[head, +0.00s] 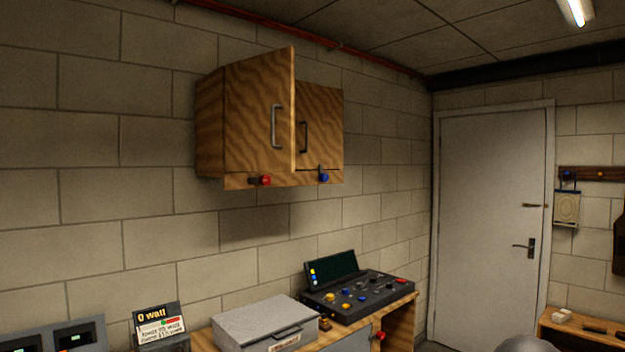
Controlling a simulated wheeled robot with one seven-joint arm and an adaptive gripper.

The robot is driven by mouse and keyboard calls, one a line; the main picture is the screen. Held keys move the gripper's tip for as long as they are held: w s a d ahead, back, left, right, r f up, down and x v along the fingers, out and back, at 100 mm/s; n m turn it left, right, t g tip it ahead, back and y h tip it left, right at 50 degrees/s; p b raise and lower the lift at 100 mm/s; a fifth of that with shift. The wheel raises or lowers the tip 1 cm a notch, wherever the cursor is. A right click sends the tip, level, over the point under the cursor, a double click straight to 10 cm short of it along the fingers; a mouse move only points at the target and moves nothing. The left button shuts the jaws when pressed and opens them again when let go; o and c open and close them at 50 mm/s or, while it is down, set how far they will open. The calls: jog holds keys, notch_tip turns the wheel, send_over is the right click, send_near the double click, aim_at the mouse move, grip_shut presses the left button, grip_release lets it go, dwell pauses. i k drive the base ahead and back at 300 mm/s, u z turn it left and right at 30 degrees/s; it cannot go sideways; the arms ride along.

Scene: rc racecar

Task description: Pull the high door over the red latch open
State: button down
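A wooden wall cabinet (209,125) hangs high on the block wall. Its left door (252,115), above the red latch (265,180), stands partly open, with its free right edge swung out from the cabinet. A metal bar handle (276,127) is on this door near the free edge. The right door (326,125), above the blue latch (323,177), looks shut and is partly hidden behind the open door. The cabinet's inside is hidden from here. My gripper is not in view.
A white room door (490,210) is at the right. The space in front of the cabinet looks clear.

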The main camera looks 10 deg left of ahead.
aim_at(260, 125)
jog(key=z, duration=0.5)
jog(key=i, duration=0.4)
jog(key=u, duration=1.5)
